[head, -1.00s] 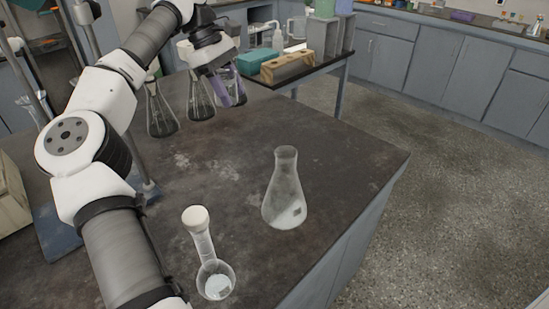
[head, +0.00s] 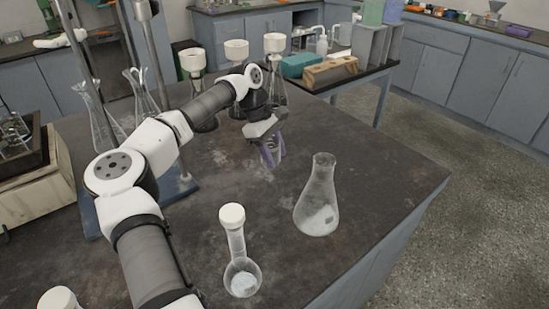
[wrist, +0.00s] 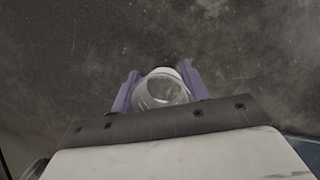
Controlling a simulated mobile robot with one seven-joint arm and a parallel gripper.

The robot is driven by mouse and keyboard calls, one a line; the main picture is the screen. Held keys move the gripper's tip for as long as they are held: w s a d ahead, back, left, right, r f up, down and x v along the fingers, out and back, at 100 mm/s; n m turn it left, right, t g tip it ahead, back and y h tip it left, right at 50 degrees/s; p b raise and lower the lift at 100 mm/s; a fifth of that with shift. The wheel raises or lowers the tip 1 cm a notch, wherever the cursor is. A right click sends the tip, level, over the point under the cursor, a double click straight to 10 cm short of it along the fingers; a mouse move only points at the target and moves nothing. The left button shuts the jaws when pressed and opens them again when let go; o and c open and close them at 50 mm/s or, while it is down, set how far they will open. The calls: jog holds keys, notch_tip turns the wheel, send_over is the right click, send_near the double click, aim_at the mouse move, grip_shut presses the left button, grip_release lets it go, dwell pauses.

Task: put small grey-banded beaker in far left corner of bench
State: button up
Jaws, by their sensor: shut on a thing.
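My gripper (head: 270,153) has purple fingers and is shut on a small clear glass beaker (wrist: 162,90). In the wrist view the beaker sits between the two fingers, with its round rim toward the camera. In the head view the beaker is mostly hidden by the fingers. Its grey band cannot be made out. The gripper points down over the middle of the dark bench (head: 390,165). I cannot tell whether the beaker touches the bench. The far left part of the bench is partly hidden by my arm and a stand.
A conical flask (head: 318,205) stands right of the gripper, and a capped round flask (head: 242,278) stands nearer. Several funnel-topped flasks (head: 236,50) stand behind the gripper. A metal stand (head: 87,50) and a cream machine (head: 35,205) are at left. Bare bench surrounds the gripper.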

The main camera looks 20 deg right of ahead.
jog(key=shift+f, duration=1.15)
jog(key=shift+f, duration=0.2)
jog(key=o, duration=1)
jog(key=b+v, duration=0.1)
jog(key=v, duration=1.1)
jog(key=shift+r, duration=0.2)
